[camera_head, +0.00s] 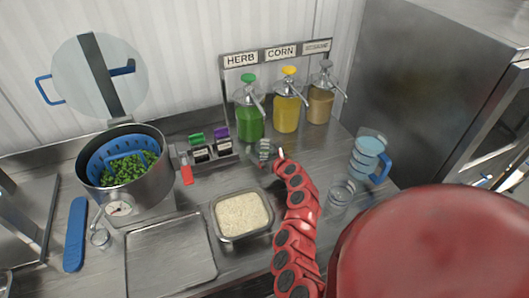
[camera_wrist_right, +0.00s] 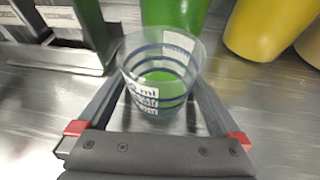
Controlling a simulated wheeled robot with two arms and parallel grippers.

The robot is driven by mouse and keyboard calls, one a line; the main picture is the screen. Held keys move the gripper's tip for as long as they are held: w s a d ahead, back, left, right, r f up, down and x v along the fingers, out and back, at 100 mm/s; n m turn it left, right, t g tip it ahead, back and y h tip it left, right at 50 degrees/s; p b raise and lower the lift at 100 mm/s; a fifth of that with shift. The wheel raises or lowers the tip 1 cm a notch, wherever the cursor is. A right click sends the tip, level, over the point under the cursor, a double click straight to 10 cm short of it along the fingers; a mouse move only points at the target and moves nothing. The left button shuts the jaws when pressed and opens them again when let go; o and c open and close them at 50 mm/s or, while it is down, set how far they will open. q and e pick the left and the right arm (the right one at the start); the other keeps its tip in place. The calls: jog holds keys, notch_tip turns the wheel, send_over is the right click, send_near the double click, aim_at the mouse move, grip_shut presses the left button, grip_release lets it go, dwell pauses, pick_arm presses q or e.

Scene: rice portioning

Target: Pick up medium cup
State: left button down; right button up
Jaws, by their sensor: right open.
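The clear cup (camera_wrist_right: 160,72), with dark ring lines and a white label reading "ml", stands between the two fingers of my right gripper (camera_wrist_right: 160,90) in the right wrist view. The fingers are open on either side of it; I cannot tell whether either one touches it. In the head view the right gripper (camera_head: 268,156) is low over the counter, at the far end of my red arm, and the cup (camera_head: 262,150) is small and partly hidden there. A second clear cup (camera_head: 340,194) stands to the right. My left gripper is not in view.
Green (camera_head: 250,122), yellow (camera_head: 286,112) and tan (camera_head: 320,104) pump bottles stand behind the gripper. A rice container (camera_head: 215,226) is left of my arm. A clear jug (camera_head: 366,152) with a blue handle stands to the right. A pot (camera_head: 150,192) with greens is far left.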

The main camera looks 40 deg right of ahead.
jog(key=shift+w+f, duration=0.15)
jog(key=shift+c, duration=0.2)
jog(key=c, duration=1.5)
